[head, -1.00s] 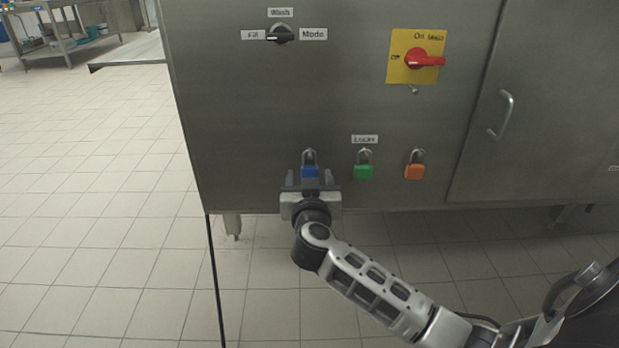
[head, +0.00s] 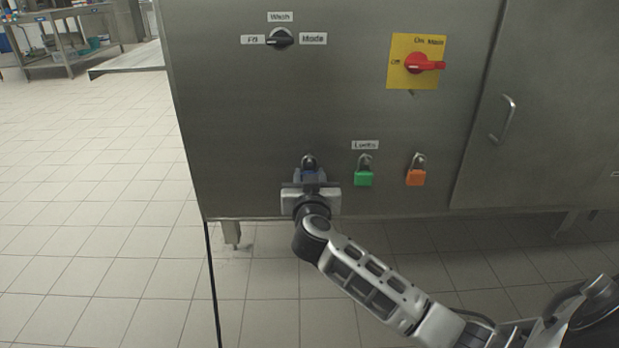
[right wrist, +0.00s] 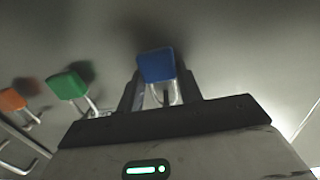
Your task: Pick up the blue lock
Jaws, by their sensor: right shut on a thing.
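The blue lock (head: 310,173) is at the front of the steel cabinet, mostly covered by my right gripper (head: 310,178) in the head view. In the right wrist view the blue lock (right wrist: 157,66) sits between the two dark fingers of the right gripper (right wrist: 162,85), with its metal shackle showing. The right gripper is shut on it. I cannot tell whether the shackle is still on its hook. My left gripper is not in view.
A green lock (head: 363,178) and an orange lock (head: 415,177) hang to the right under the "Locks" label. Above are a black mode knob (head: 281,39) and a red main switch (head: 424,63). A door handle (head: 503,118) is at right. The tiled floor (head: 95,190) is clear at left.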

